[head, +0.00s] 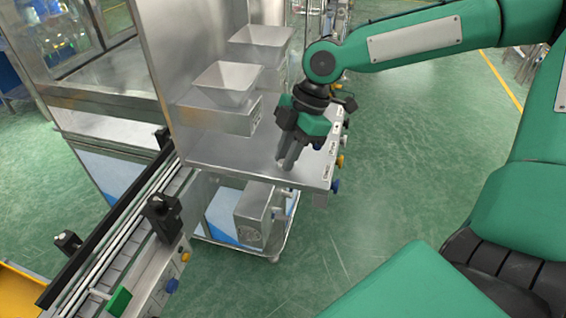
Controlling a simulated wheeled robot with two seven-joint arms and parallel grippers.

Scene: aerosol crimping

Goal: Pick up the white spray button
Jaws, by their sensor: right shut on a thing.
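My right gripper (286,160) points down over the steel shelf (235,158) of the machine, close to its right part. Its grey fingers are shut on a small pale thing, the white spray button (284,167), which shows only as a light spot at the fingertips. Most of it is hidden by the fingers. I cannot tell whether it still touches the shelf. My left gripper is not in view.
Two steel hoppers (228,84) stand on the machine to the left of the gripper. A conveyor (127,238) runs along the lower left. The green floor (400,170) to the right is clear.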

